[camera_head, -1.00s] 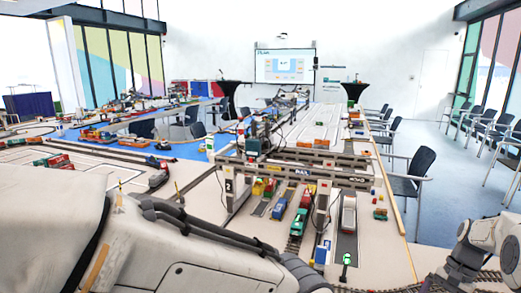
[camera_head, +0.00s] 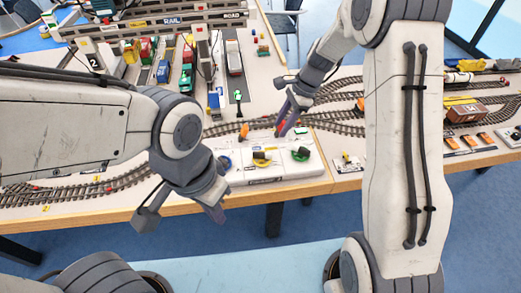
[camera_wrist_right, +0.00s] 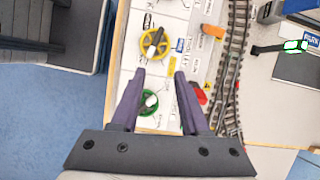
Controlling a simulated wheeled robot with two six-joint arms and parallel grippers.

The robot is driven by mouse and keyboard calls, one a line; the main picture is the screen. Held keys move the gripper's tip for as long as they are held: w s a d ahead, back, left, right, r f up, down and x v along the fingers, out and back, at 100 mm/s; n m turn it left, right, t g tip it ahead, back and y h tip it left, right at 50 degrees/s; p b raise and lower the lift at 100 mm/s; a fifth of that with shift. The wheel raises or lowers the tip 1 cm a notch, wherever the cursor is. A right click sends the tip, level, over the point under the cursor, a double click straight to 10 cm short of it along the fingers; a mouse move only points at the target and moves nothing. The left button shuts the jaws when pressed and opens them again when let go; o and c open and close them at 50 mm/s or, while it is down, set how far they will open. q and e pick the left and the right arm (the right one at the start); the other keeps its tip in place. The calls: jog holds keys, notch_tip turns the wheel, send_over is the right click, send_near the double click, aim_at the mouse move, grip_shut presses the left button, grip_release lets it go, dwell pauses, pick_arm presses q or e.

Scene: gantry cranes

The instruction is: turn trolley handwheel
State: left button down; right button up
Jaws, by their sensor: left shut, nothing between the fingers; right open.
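A white control panel (camera_head: 290,171) lies at the table's front edge. It carries a blue handwheel (camera_head: 225,162), a yellow handwheel (camera_head: 262,158) and a green handwheel (camera_head: 301,154) in a row; I cannot read which is the trolley's. My right gripper (camera_head: 281,131) is open and empty over the panel's back part. In the right wrist view, the yellow handwheel (camera_wrist_right: 157,42) lies beyond the fingertips (camera_wrist_right: 160,73), and the green handwheel (camera_wrist_right: 148,103) shows between the fingers, partly covered by one. My left gripper (camera_head: 219,215) is shut and empty in front of the table edge.
Curved model tracks (camera_head: 335,122) run behind and right of the panel. The gantry crane (camera_head: 165,22) stands behind, over rows of model vehicles. Orange and red levers lie near the wheels; the orange one (camera_wrist_right: 213,31) is beside the track. A brown wagon (camera_head: 467,113) stands at right.

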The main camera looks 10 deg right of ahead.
aim_at(261, 153)
jog(key=a+f+m, duration=0.1)
jog(key=a+f, duration=0.1)
jog(key=f, duration=0.1)
jog(key=s+a+f+m+t+b, duration=0.1)
jog(key=a+f, duration=0.1)
jog(key=f, duration=0.1)
jog(key=a+f+m, duration=0.2)
jog(key=f, duration=0.2)
jog(key=shift+s, duration=0.25)
grip_shut()
